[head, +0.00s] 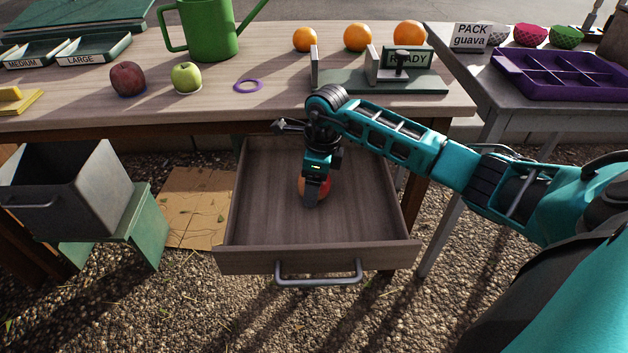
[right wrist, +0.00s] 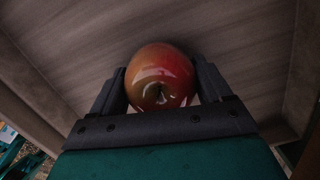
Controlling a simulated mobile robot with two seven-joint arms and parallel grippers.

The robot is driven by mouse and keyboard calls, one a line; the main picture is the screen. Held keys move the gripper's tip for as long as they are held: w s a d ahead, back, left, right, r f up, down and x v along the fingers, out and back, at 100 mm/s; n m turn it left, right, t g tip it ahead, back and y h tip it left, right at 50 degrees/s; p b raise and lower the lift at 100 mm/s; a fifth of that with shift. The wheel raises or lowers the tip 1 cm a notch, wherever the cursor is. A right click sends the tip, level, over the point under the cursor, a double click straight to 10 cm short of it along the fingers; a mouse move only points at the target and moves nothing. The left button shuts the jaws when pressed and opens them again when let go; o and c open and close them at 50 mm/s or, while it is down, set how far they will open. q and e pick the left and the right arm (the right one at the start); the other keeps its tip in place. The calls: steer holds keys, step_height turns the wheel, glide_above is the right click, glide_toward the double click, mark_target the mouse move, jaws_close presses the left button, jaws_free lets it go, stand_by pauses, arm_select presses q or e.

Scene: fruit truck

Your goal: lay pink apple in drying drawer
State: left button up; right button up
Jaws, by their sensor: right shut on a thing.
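The pink apple (right wrist: 160,78), red with a greenish-brown side, sits between the two fingers of my right gripper (right wrist: 163,92) in the right wrist view. In the head view my right gripper (head: 314,190) points down inside the open drawer (head: 260,206), shut on the apple (head: 325,187), which is partly hidden behind the fingers. The apple is at or just above the drawer floor; I cannot tell if it touches. The wooden drawer is pulled out below the table and otherwise looks empty. My left gripper is not in view.
On the table (head: 220,102) are a dark red apple (head: 128,78), a green apple (head: 186,77), a purple ring (head: 248,86), a green watering can (head: 208,30) and several oranges. A grey bin (head: 75,185) stands left of the drawer. A purple tray (head: 560,92) lies at the right.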

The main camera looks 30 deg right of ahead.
steer(key=shift+f, duration=0.2)
stand_by(0.5)
steer(key=o, duration=1.1)
